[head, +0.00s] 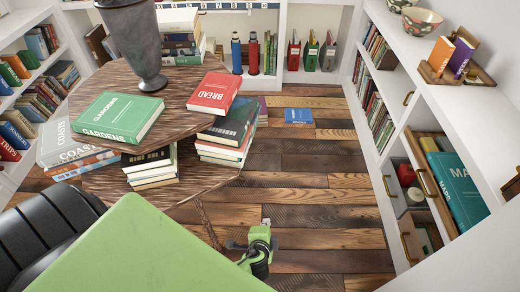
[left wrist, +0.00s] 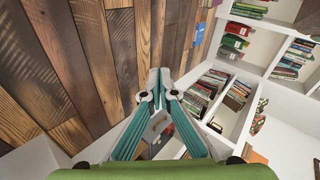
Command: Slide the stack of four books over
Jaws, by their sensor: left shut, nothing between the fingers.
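Several book stacks stand on the wooden table (head: 185,192) in the head view. One stack with a black top book (head: 150,159) is at the front edge. I cannot tell which is the task's stack. My left gripper (head: 258,243) is shut and empty, over the floor right of the table; it also shows in the left wrist view (left wrist: 159,82).
A grey vase (head: 135,45) stands on the table. A blue book (head: 298,116) lies on the plank floor (head: 305,160). White shelves (head: 385,85) line the right and back, with drawers at the right. The floor between table and right shelves is mostly clear.

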